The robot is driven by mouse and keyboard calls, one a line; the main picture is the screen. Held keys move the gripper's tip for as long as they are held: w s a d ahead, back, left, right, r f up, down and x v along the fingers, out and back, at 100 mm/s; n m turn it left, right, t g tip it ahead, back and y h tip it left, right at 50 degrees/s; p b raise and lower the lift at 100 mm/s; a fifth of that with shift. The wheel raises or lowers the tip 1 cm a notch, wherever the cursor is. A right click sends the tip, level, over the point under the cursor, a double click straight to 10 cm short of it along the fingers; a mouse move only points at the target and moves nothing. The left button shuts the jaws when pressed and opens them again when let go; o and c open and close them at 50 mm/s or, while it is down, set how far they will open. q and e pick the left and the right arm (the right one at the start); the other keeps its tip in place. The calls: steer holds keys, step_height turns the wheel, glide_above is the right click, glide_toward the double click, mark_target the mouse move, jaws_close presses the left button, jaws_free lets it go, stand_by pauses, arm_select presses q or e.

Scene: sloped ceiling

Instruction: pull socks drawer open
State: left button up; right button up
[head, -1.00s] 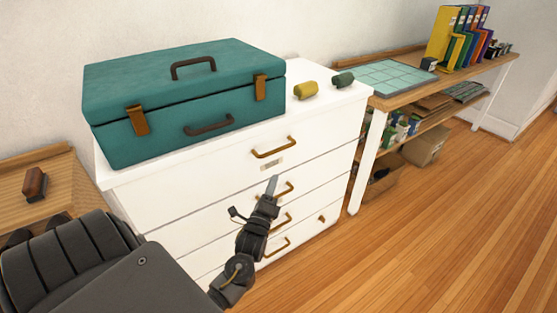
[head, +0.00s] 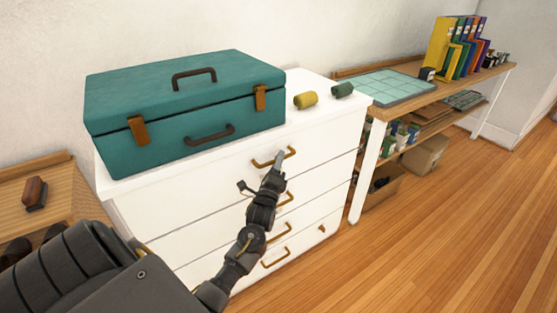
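A white chest of drawers (head: 215,187) stands against the wall, with several drawers, all of which look closed. The top drawer has a brass bar handle (head: 262,163). My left gripper (head: 279,158) is at this handle, its fingertips overlapping the bar in the head view. I see the fingers nearly edge-on, so I cannot tell whether they are open or shut, or touching the bar. The gripper and wrist hide the label area under the top handle and part of the second drawer's handle (head: 286,199). No readable word shows on any drawer. My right gripper is not in view.
A teal suitcase (head: 165,135) lies on the chest top, with a yellow roll (head: 306,100) and a green roll (head: 342,90) beside it. A wooden desk (head: 400,97) stands at the right, a low wooden bench (head: 60,190) at the left. The floor in front is clear.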

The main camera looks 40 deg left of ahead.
arm_select(q)
steer(key=shift+w+a+r, duration=0.1)
steer(key=shift+w, duration=0.1)
jaws_close()
stand_by(0.3)
